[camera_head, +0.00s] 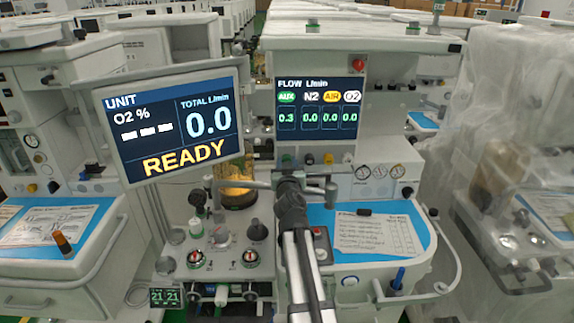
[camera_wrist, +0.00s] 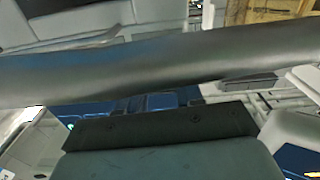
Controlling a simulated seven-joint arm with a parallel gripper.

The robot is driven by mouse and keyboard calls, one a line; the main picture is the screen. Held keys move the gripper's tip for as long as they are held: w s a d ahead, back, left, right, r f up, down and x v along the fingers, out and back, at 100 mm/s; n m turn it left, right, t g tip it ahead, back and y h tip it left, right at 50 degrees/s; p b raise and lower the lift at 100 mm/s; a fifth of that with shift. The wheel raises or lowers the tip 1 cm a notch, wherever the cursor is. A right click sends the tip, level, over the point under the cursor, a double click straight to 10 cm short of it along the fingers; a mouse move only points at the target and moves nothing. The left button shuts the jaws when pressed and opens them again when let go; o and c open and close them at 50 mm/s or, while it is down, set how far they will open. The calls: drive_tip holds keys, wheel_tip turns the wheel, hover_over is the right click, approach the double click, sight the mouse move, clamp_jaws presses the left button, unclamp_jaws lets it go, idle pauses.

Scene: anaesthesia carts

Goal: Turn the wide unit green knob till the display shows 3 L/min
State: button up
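The wide unit (camera_head: 383,72) stands at centre right in the head view. Its flow display (camera_head: 319,105) reads AUX 0.3 in green, with N2, AIR and O2 at 0.0. Below the display are a dark knob (camera_head: 309,159), a yellow knob (camera_head: 328,159) and a white knob (camera_head: 347,158). My gripper (camera_head: 288,181) is near that left end. Its fingers are not clear, and contact cannot be told. The wrist view shows no knob.
A tilted screen (camera_head: 172,124) reading READY and 0.0 stands close on the left. A blue-topped work surface (camera_head: 345,221) with a paper (camera_head: 377,237) lies right of my arm. Gauges (camera_head: 362,172) sit above it. A plastic-covered machine (camera_head: 515,130) stands at right.

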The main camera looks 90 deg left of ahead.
drive_tip(key=c, duration=0.6)
drive_tip(key=shift+o, duration=0.2)
drive_tip(key=shift+n, duration=0.7)
drive_tip(key=o, duration=1)
drive_tip(key=shift+o, duration=0.2)
drive_tip(key=shift+d, duration=0.1)
drive_tip(key=d, duration=1.3)
drive_tip(key=shift+d, duration=0.3)
